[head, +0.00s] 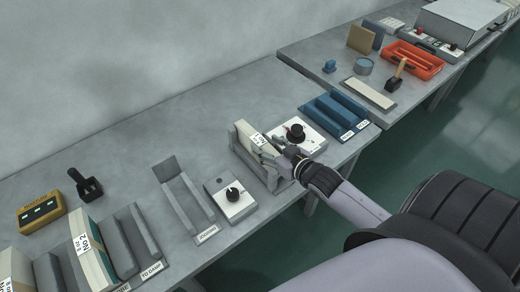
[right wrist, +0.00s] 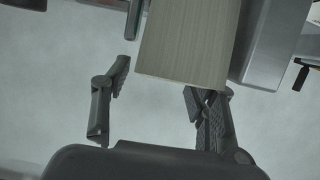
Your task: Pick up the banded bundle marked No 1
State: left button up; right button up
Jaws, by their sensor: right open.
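A pale banded bundle (head: 243,134) with a white label stands in a grey holder (head: 240,153) near the bench's front edge. The label seems to read No 1 but is partly hidden by my gripper. My right gripper (head: 272,153) is at the bundle's right side, near its label. In the right wrist view the pale bundle (right wrist: 185,45) lies ahead, between the lines of the open fingers (right wrist: 158,85). The left finger is clear of it; the right finger is close to its edge, and I cannot tell whether it touches. My left gripper is not in view.
A knob box (head: 300,135) and blue holder (head: 335,115) stand right of the bundle. Another knob box (head: 230,197) and a grey trough (head: 183,195) stand left. A bundle marked No 2 (head: 92,255) is at lower left. An orange tray (head: 412,60) is on the far bench.

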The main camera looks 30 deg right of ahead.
aim_at(261, 140)
jog(key=p+x, duration=0.1)
jog(key=x, duration=0.3)
jog(key=shift+w, duration=0.25)
jog(key=shift+s+r, duration=0.1)
jog(key=shift+c, duration=0.2)
jog(key=shift+c, duration=0.6)
grip_shut()
jog(key=shift+r, duration=0.15)
